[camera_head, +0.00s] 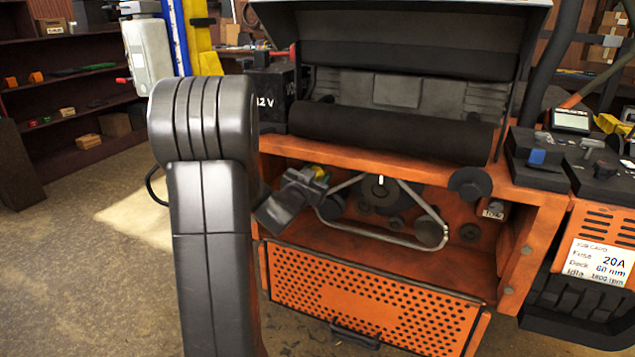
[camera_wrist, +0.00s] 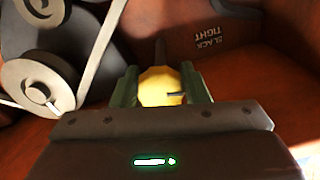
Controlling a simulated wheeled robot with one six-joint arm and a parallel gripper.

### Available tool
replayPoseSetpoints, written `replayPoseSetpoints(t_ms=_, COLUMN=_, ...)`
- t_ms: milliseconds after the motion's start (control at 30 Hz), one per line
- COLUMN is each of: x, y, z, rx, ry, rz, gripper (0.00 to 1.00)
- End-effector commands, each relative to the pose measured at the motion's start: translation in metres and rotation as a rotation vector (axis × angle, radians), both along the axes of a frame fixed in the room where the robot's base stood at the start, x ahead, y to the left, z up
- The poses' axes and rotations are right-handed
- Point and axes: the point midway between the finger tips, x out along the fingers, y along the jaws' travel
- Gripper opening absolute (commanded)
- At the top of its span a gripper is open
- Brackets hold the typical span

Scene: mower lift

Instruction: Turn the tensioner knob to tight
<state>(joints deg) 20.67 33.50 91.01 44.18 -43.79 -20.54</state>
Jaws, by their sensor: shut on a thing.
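The yellow tensioner knob (camera_wrist: 160,88) sits between the two fingers of my gripper (camera_wrist: 161,80) in the wrist view. The gripper is shut on it, one finger on each side. A dark pointer mark shows on the right part of the knob's face. A small SLACK / TIGHT label (camera_wrist: 211,38) is on the orange wall to the upper right, upside down in this view. In the head view my gripper (camera_head: 308,180) reaches into the left of the orange bay, and a bit of the yellow knob (camera_head: 319,172) shows at its tip. The exact knob setting is unclear.
A pale belt (camera_head: 370,236) runs around dark pulleys (camera_head: 381,189) just right of my gripper. A perforated orange panel (camera_head: 370,305) hangs open below the bay. A black roller (camera_head: 390,133) lies above. A 12 V battery (camera_head: 270,97) stands at upper left.

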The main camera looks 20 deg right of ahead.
Motion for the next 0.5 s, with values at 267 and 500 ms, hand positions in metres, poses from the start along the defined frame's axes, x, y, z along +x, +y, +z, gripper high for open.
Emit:
replayPoseSetpoints(t_ms=267, x=0.0009, y=0.0009, z=-0.0028, rx=0.135, ry=-0.161, rz=0.0, gripper=0.0)
replayPoseSetpoints(t_ms=500, x=0.0014, y=0.0014, z=-0.0008, rx=0.22, ry=-0.259, rz=0.0, gripper=0.0)
